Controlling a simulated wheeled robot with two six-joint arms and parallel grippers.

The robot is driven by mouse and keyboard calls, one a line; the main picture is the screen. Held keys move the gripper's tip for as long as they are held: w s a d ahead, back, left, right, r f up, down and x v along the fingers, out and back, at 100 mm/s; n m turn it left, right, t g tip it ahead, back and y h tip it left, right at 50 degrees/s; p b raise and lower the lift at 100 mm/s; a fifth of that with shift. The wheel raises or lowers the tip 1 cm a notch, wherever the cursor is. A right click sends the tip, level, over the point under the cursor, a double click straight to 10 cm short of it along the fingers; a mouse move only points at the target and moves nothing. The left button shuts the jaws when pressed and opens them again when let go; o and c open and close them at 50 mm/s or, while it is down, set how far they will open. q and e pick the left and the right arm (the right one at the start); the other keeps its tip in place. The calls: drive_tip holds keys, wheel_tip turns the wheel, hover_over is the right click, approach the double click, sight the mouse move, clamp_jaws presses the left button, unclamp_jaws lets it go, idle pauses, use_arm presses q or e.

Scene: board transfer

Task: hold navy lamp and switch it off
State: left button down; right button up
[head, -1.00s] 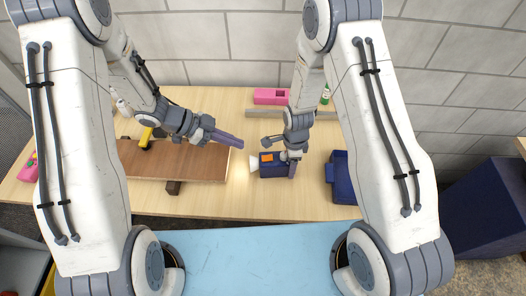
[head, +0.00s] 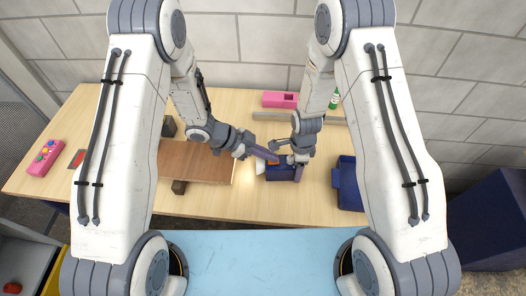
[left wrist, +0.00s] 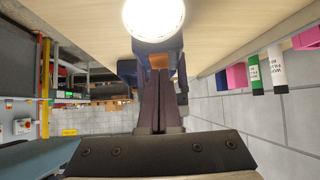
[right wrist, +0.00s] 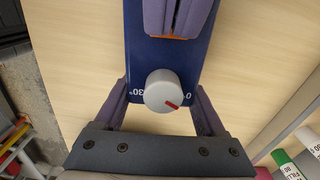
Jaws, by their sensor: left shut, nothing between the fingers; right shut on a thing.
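The navy lamp (head: 278,175) lies on the table with its lit white face to the left. The face glows in the left wrist view (left wrist: 154,16). My right gripper (head: 298,169) is shut on the navy body, one finger on each side in the right wrist view, near a grey dial (right wrist: 166,90) with a red mark. My left gripper (head: 275,157) is shut and empty, its fingertips over the orange switch (right wrist: 168,38), mostly hidden beneath them. I cannot tell whether they touch it.
A brown board (head: 195,163) lies left of the lamp. A navy bin (head: 348,187) stands to the right. A pink block (head: 279,99) and a grey strip (head: 265,116) lie behind. A pink controller (head: 45,157) is at the far left. The table's front middle is clear.

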use_arm(q)
drive_tip(key=shift+d+f, duration=0.15)
drive_tip(key=shift+f, duration=0.1)
idle(0.4)
drive_tip(key=shift+s+a+f, duration=0.1)
drive_tip(key=shift+a+f, duration=0.35)
drive_tip(key=shift+a, duration=0.4)
drive_tip(key=v, duration=1)
drive_tip(key=shift+d+r, duration=0.25)
drive_tip(key=shift+r, duration=0.2)
